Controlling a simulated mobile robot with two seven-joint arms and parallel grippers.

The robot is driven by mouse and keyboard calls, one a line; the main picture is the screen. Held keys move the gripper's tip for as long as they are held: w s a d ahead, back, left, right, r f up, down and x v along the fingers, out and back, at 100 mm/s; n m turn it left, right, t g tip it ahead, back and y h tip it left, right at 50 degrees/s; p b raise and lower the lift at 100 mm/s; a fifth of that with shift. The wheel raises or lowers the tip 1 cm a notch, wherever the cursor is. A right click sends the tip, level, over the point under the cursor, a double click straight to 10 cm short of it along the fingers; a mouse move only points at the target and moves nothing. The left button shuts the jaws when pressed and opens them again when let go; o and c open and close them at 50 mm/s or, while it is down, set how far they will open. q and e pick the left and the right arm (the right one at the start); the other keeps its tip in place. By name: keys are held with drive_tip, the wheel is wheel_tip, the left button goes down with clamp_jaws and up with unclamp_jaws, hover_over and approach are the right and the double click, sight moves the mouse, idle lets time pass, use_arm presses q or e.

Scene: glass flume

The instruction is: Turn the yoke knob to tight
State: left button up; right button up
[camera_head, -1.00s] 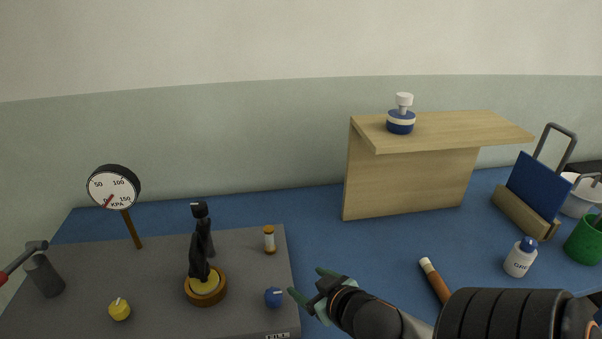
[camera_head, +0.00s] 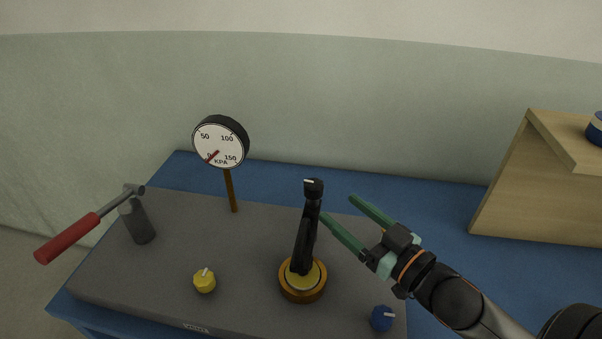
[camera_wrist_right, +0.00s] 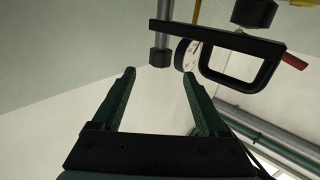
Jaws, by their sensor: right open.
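The black yoke (camera_head: 303,245) stands upright on a round brass base (camera_head: 303,288) on the grey board. A small black knob (camera_head: 313,187) with a light mark sits at its top. My right gripper (camera_head: 337,208) is open and empty, its green fingers pointing left toward the yoke, just right of the knob and apart from it in the head view. In the right wrist view the open fingers (camera_wrist_right: 158,95) have nothing between them. Dark frame parts (camera_wrist_right: 240,55) lie beyond them; I cannot tell which is the knob. My left gripper is out of view.
A pressure gauge (camera_head: 220,143) on a brown stem stands back left, its red needle near 0. A red-handled lever (camera_head: 68,238), a yellow knob (camera_head: 204,281) and a blue knob (camera_head: 382,318) are on the board (camera_head: 150,270). A wooden shelf (camera_head: 540,195) stands at right.

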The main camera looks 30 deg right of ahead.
sight(314, 187)
drive_tip(key=shift+w+a+r, duration=0.15)
drive_tip(key=shift+w+a, duration=0.05)
drive_tip(key=shift+w, duration=0.4)
drive_tip(key=p+x, duration=0.1)
drive_tip(key=x, duration=0.9)
drive_tip(key=shift+w, duration=0.3)
clamp_jaws()
